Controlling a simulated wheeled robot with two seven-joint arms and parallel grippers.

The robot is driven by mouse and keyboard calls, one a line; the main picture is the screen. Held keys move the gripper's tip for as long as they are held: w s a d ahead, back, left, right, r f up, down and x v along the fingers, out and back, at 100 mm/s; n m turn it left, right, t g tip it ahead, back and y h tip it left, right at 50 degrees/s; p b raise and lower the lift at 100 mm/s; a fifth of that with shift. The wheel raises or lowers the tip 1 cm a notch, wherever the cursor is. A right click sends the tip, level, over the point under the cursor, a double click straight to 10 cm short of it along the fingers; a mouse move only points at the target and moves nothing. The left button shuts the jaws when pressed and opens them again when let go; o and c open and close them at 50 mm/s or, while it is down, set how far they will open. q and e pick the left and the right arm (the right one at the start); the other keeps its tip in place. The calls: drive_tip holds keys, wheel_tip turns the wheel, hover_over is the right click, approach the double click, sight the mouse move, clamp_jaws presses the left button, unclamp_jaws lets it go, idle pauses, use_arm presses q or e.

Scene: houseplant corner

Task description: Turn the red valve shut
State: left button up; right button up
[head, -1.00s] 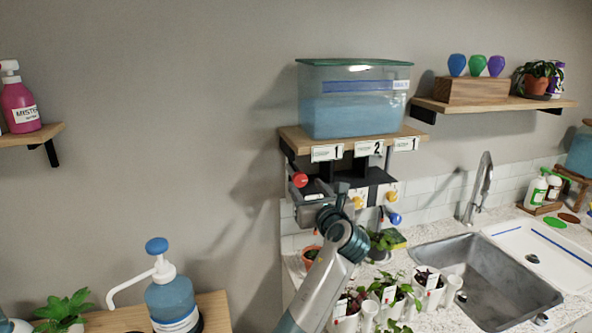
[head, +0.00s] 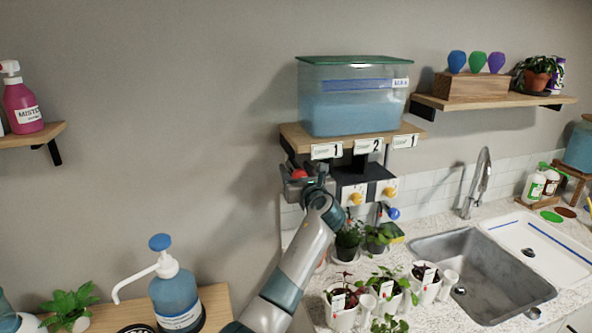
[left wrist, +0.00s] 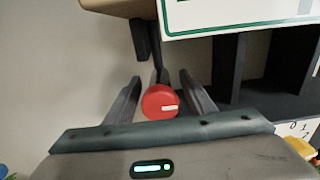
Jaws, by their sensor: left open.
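The red valve (head: 299,174) is a round red knob below the left end of the tank shelf. In the left wrist view the red valve (left wrist: 160,103) faces me with a white mark on its right half. My left gripper (head: 303,184) is at the valve, its arm reaching up from below. In the left wrist view the left gripper (left wrist: 160,80) is open, one finger on each side of the knob, with visible gaps on both sides. My right gripper is not in view.
A water tank (head: 353,103) stands on the shelf (head: 290,132) just above the gripper. Yellow knobs (head: 356,198) and a blue knob (head: 393,213) sit to the right. Potted plants (head: 348,240) crowd the counter below. The wall space to the left is free.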

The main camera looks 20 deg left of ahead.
use_arm(q)
drive_tip(key=c, duration=1)
